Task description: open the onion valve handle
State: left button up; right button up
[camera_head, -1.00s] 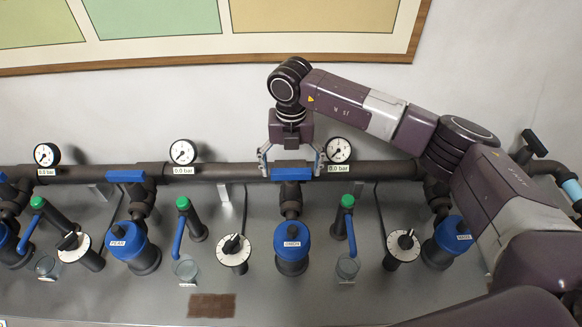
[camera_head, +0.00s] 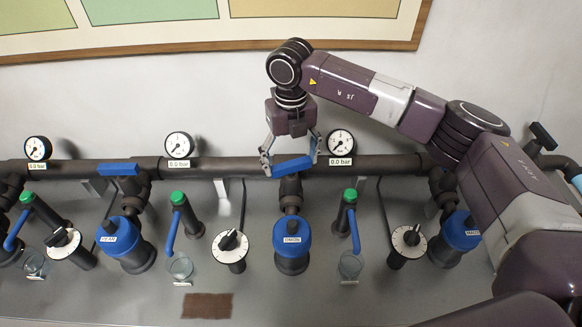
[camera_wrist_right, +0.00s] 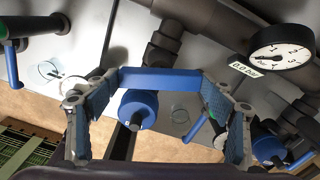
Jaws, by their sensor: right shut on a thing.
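The onion valve handle (camera_head: 293,168) is a blue bar on the dark pipe, above a blue canister (camera_head: 292,238) whose label appears to read ONION. The handle is turned a little out of line with the pipe, its left end lower in the head view. My right gripper (camera_head: 291,160) reaches down from above and is shut on the handle, one finger at each end. In the right wrist view the handle (camera_wrist_right: 160,79) spans between the two fingers. My left gripper is not in view.
The gauge (camera_head: 340,143) right of the gripper shows 0.0 bar. Another blue handle (camera_head: 119,169) lies along the pipe to the left. Below stand green-topped taps (camera_head: 179,198), white dials (camera_head: 232,243) and small glasses (camera_head: 179,266).

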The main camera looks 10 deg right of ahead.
aim_at(291, 164)
jog(key=n+b, duration=0.1)
jog(key=n, duration=0.1)
jog(key=n+b, duration=0.1)
jog(key=b, duration=0.1)
jog(key=shift+f+n, duration=0.2)
jog(key=shift+n, duration=0.2)
jog(key=n+b, duration=0.3)
jog(key=shift+n, duration=0.3)
jog(key=n+b, duration=0.2)
jog(key=n, duration=0.1)
jog(key=shift+r, duration=0.15)
jog(key=shift+r+n+b, duration=0.1)
jog(key=shift+n+b, duration=0.55)
jog(key=shift+n, duration=1.15)
jog(key=o, duration=1.2)
jog(key=shift+c, duration=0.2)
notch_tip(291, 164, up, 12)
